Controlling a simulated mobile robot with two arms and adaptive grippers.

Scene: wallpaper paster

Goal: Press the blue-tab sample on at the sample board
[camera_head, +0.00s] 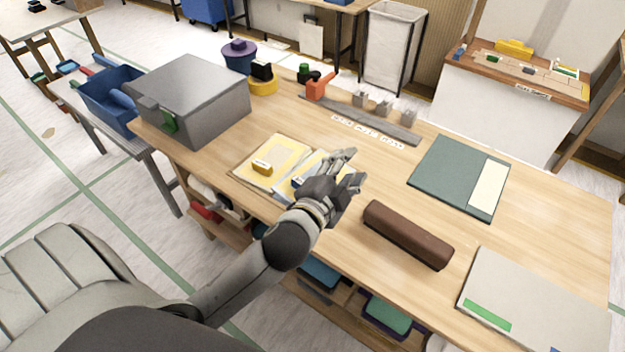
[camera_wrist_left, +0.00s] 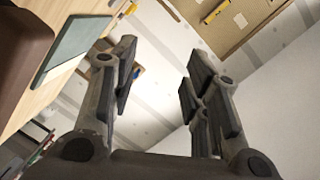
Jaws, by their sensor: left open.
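My left gripper (camera_head: 351,169) is open and empty above the workbench, over the right part of the sample cards. In the left wrist view, its fingers (camera_wrist_left: 160,75) are spread with nothing between them. A pale card with a small blue patch (camera_head: 296,183) lies partly hidden behind my gripper; this looks like the blue-tab sample. My right gripper is not in view.
A brown roll (camera_head: 408,235) lies in front of the green board. A pale grey panel with a green label (camera_head: 535,305) lies at the front right. A grey box (camera_head: 190,98) stands at the back left. A grey rail (camera_head: 370,121) runs along the back edge.

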